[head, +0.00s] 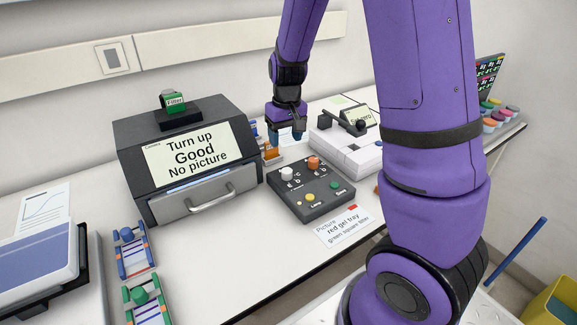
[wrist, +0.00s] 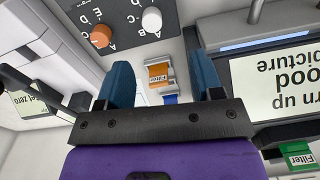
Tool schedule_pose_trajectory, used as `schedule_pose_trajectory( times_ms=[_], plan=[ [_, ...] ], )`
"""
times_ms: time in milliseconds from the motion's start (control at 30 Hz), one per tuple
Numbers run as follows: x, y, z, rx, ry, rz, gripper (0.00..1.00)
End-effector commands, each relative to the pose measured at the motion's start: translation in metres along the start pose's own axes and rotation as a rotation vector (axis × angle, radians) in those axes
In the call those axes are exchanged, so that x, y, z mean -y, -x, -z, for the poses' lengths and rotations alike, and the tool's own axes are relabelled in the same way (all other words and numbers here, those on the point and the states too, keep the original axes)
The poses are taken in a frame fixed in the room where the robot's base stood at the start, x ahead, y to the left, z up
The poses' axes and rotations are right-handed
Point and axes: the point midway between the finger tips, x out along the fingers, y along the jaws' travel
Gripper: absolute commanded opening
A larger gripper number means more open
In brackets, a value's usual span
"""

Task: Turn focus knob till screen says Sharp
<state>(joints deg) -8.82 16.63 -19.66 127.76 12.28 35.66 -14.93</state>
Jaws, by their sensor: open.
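The imager's screen (head: 187,153) reads "Turn up", "Good", "No picture". The dark control box (head: 311,201) stands to its right with a white knob (head: 287,174) and an orange knob (head: 313,163). Letters surround the knobs; I cannot read which one is the focus knob. In the wrist view the white knob (wrist: 151,19) and orange knob (wrist: 100,36) lie beyond the fingertips. My gripper (head: 286,138) is open and empty, above the bench behind the box and apart from both knobs. Its two blue fingers (wrist: 162,78) show in the wrist view.
A yellow lamp button (head: 310,198) and a green button (head: 334,186) sit on the box front. A green filter (head: 174,101) tops the imager. A white balance (head: 346,150) stands right. A card (head: 344,227) lies in front.

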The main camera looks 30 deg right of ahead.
Motion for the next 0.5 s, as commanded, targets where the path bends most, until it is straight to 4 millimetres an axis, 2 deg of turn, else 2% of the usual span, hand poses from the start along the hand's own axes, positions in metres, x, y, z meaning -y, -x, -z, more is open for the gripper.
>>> schedule_pose_trajectory(
  times_ms=[100, 367, 500],
  plan=[
    [-0.005, -0.019, 0.006, 0.022, -0.002, -0.017, 0.60],
    [-0.008, -0.036, 0.009, 0.031, -0.004, -0.026, 0.60],
    [-0.009, -0.057, 0.007, 0.034, -0.005, -0.026, 0.60]
  ],
)
